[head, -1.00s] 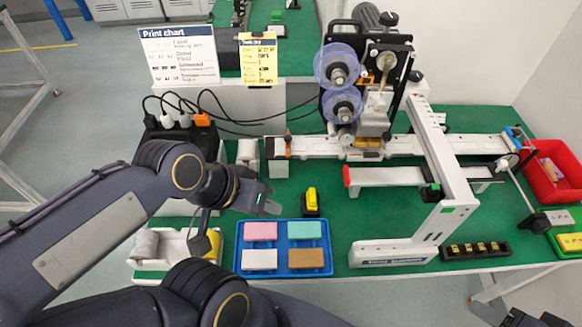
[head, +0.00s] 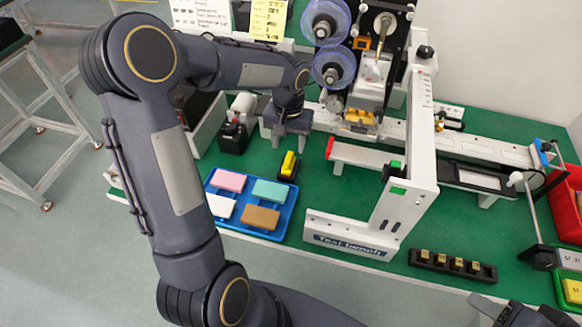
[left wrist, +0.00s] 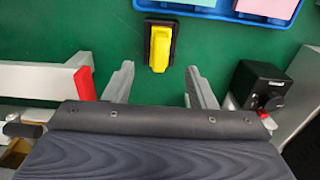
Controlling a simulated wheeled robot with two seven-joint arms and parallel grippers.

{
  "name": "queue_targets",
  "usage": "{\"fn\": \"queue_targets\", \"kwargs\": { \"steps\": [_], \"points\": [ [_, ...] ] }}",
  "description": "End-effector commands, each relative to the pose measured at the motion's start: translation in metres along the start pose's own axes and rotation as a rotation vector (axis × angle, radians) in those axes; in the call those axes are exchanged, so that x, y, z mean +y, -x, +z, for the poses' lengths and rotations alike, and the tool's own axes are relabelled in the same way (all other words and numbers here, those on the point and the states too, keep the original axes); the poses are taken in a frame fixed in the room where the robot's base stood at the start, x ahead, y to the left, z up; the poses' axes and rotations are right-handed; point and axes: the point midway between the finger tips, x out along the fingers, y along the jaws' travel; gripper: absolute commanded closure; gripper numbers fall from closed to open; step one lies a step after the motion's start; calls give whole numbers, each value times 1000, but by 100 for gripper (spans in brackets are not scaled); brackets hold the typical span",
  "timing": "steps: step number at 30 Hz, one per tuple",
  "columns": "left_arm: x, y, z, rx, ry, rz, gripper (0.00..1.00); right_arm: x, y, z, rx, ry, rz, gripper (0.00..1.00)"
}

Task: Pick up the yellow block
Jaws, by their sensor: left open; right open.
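A yellow block-like piece (head: 288,164) sits in a small black base on the green table, just right of the blue tray. In the left wrist view the yellow piece (left wrist: 160,50) lies beyond the fingertips, roughly centred between them. My left gripper (head: 289,143) is above the table behind the yellow piece, pointing down. It is open and empty, with both fingers (left wrist: 160,70) apart in the left wrist view. My right gripper (head: 492,308) shows only partly at the bottom right edge, away from the piece. Another yellow piece (head: 573,291) lies in a green tray at the right edge.
The blue tray (head: 206,237) holds pink, teal, white and brown blocks. A white test bench frame (head: 350,234) stands right of the yellow piece. A black strip (head: 452,267) with small brass parts lies at the front right. A black box (head: 233,138) stands left of my left gripper.

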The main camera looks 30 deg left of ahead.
Motion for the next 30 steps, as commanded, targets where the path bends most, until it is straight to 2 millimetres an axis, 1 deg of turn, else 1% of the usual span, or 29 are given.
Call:
{"fn": "queue_targets", "kwargs": {
  "steps": [7, 13, 16, 22, 23, 30],
  "points": [
    [0, -29, 2, -5, -2, 2, 49, -2, 4, -2, 0, 0, 0, 49],
    [0, -59, 2, -3, -2, 2, 49, -3, 6, -3, 0, 0, 0, 49],
    [0, -65, 1, -1, -1, 2, 49, -3, 6, -3, 0, 0, 0, 49],
    [0, -66, 1, 0, -1, 2, 49, -3, 6, -3, 0, 0, 0, 49],
    [0, -66, 1, 0, -1, 2, 50, -3, 6, -3, 0, 0, 0, 49],
    [0, -65, 1, 0, -1, 2, 82, -3, 6, -3, 0, 0, 0, 49]
  ]
}}
